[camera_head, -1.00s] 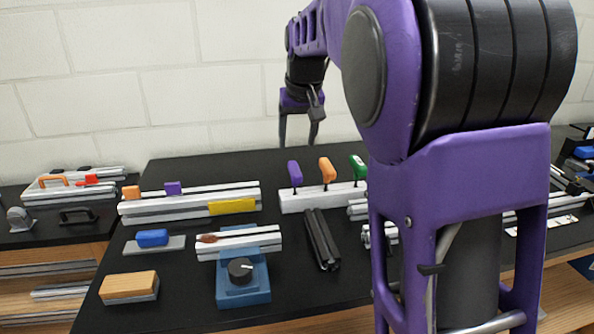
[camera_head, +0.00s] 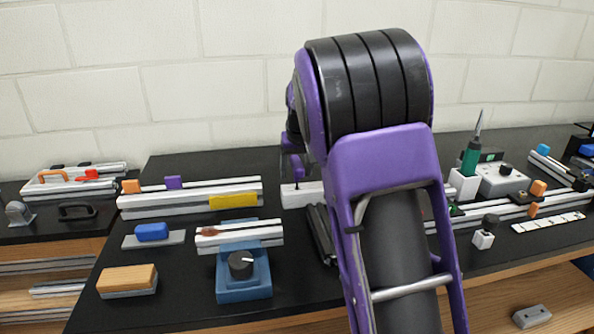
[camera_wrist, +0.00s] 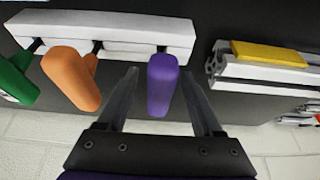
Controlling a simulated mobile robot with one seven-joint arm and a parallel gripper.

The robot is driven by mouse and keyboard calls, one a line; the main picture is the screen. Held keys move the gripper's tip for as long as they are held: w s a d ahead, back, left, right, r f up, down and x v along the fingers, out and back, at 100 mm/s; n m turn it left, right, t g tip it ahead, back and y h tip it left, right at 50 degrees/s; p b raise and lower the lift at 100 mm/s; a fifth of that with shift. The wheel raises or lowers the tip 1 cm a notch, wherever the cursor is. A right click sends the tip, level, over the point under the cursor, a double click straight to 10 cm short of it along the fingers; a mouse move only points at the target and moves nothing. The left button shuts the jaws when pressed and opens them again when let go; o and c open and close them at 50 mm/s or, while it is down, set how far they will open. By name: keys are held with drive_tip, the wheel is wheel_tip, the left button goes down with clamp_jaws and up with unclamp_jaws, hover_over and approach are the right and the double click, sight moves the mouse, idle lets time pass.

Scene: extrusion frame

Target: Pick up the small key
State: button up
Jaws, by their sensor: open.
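Three keys with coloured handles stand in a pale holder block (camera_wrist: 110,30) in the wrist view: a purple one (camera_wrist: 162,85), an orange one (camera_wrist: 72,78) and a green one (camera_wrist: 14,82). No size marking is readable, so I cannot tell for certain which is the small key. My gripper (camera_wrist: 158,92) is open, with one finger on each side of the purple handle; contact is not clear. In the head view the holder (camera_head: 298,196) shows only in part, and my arm hides the orange and green handles and most of my gripper.
Left of the holder lie aluminium rails (camera_head: 150,205) with a yellow block (camera_head: 233,201). A blue fixture with a black knob (camera_head: 240,264) stands in front. A green-handled tool (camera_head: 470,158) stands to the right. Bare black bench (camera_head: 300,282) shows at front.

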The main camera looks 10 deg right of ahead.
drive_tip(key=shift+x, duration=1)
clamp_jaws()
drive_tip(key=shift+r, duration=0.1)
wheel_tip(320, 180, up, 10)
drive_tip(key=shift+f+p, duration=0.1)
drive_tip(key=shift+p, duration=0.95)
drive_tip(key=c, duration=0.7)
unclamp_jaws()
clamp_jaws()
